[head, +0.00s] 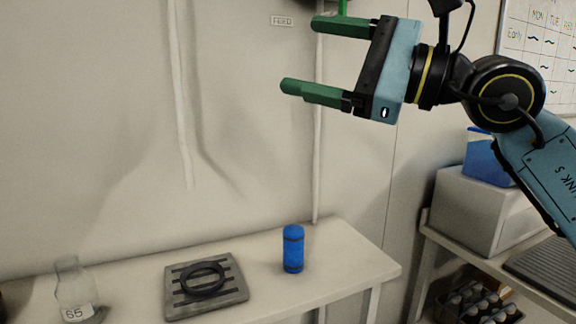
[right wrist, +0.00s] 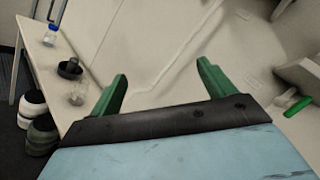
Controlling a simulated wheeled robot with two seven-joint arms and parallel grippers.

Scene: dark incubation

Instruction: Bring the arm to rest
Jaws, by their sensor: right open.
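My right gripper (head: 299,57) is raised high in front of the wall in the head view, well above the table. Its two green fingers are wide apart with nothing between them. The right wrist view also shows the green fingers (right wrist: 160,80) spread and empty. My right arm comes in from the right edge of the head view. My left gripper is in neither view.
A pale table (head: 345,262) below holds a glass bottle (head: 72,285), a dark slotted plate (head: 238,292) with a black ring (head: 203,279), and a blue cylinder (head: 293,249). A shelf with a light box (head: 478,208) stands right. A wall calendar (head: 540,38) hangs upper right.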

